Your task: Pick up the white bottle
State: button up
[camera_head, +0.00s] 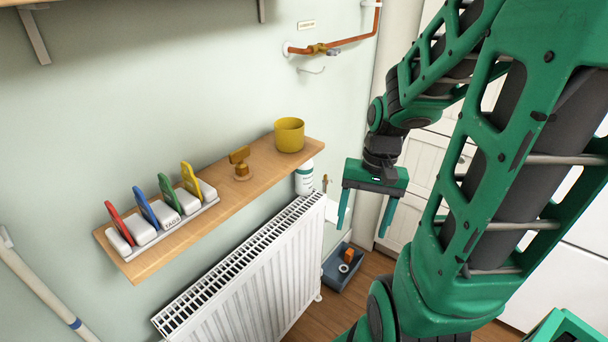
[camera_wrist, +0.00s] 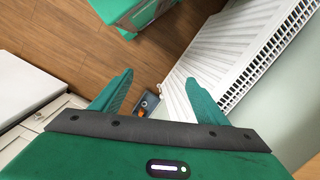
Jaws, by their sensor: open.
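In the head view the white bottle (camera_head: 305,177) stands upright at the far right end of the radiator, just below the right end of the wooden shelf. Its top is partly hidden by the shelf edge. My gripper (camera_head: 364,224) is open and empty, to the right of the bottle and lower in the picture, fingers pointing down. In the wrist view my gripper (camera_wrist: 158,92) also shows open, with nothing between its fingers. The bottle does not show in the wrist view.
A blue-grey tray (camera_head: 341,270) lies on the floor. White cabinets (camera_head: 429,180) stand right.

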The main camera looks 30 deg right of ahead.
jog(key=w+a+f+m+t+y, duration=0.15)
jog(key=w+f+m+y, duration=0.25)
jog(key=w+f, duration=0.4)
jog(key=m+t+y, duration=0.2)
jog(key=m+t, duration=1.3)
jog(key=m, duration=0.4)
send_near(308, 175)
jog(key=w+f, duration=0.1)
jog(key=x, duration=0.6)
jog(key=d+x, duration=0.1)
jog(key=x, duration=0.3)
jog(key=shift+w+f, duration=0.15)
jog(key=shift+w, duration=0.05)
grip_shut()
